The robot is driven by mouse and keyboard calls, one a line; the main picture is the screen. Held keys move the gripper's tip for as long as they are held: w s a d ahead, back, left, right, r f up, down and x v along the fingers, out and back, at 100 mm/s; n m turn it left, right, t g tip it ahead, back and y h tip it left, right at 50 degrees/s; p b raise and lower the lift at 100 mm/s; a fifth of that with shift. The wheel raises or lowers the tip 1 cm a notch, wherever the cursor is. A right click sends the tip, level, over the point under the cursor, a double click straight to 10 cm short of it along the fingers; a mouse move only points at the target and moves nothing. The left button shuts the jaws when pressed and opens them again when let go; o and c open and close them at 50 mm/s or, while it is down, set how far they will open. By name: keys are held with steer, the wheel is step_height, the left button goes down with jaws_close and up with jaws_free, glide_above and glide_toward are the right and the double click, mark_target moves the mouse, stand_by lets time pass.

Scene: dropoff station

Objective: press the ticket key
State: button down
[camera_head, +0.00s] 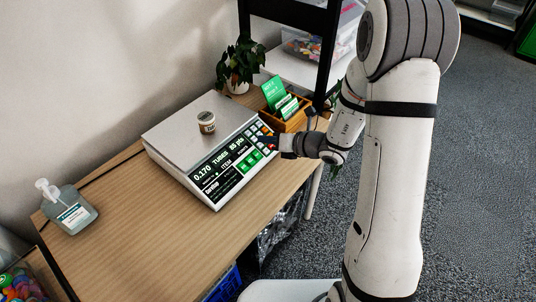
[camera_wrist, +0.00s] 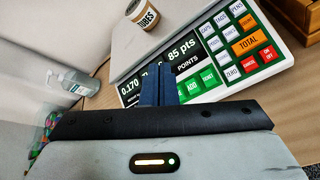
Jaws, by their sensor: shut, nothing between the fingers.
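The grey-topped scale (camera_head: 190,128) stands on the wooden table, its sloped front panel carrying a dark display and a keypad. In the wrist view the keypad has white keys, an orange TOTAL key (camera_wrist: 245,44), a red ON/OFF key (camera_wrist: 267,55) and green keys. One green key reads ADD (camera_wrist: 191,87); the green key beside it seems to read TICKET (camera_wrist: 208,77). My gripper (camera_head: 270,142) is over the right part of the panel. Its dark blue fingers (camera_wrist: 159,72) are shut and empty, covering part of the display and lower panel. Contact cannot be told.
A small tub labelled TUBES (camera_head: 206,122) sits on the scale's plate. A wooden box with green cards (camera_head: 291,122) stands close behind my gripper, with a potted plant (camera_head: 239,65) farther back. A sanitizer bottle (camera_head: 70,208) stands at the left. The table's front is clear.

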mark_target(256, 155)
steer(key=shift+w+d+f+m+t, duration=0.3)
steer(key=shift+w+d+f+m, duration=0.15)
steer(key=shift+d+m, duration=0.25)
steer(key=shift+f, duration=0.1)
steer(key=f+b, duration=0.2)
steer(key=w+a+f+b, duration=0.1)
steer(key=f+b, duration=0.1)
steer(key=a+f+b, duration=0.1)
steer(key=f+b, duration=0.1)
steer(key=f, duration=0.1)
steer(key=shift+w+a+f, duration=0.1)
steer(key=shift+w+a, duration=0.15)
steer(key=shift+w, duration=0.15)
steer(key=shift+w+a+f, duration=0.15)
steer(key=shift+a+f, duration=0.05)
steer(key=shift+f, duration=0.15)
stand_by(1.2)
steer(key=shift+w+a+f+b, duration=0.15)
steer(key=shift+f+b, duration=0.2)
steer(key=shift+b, duration=0.2)
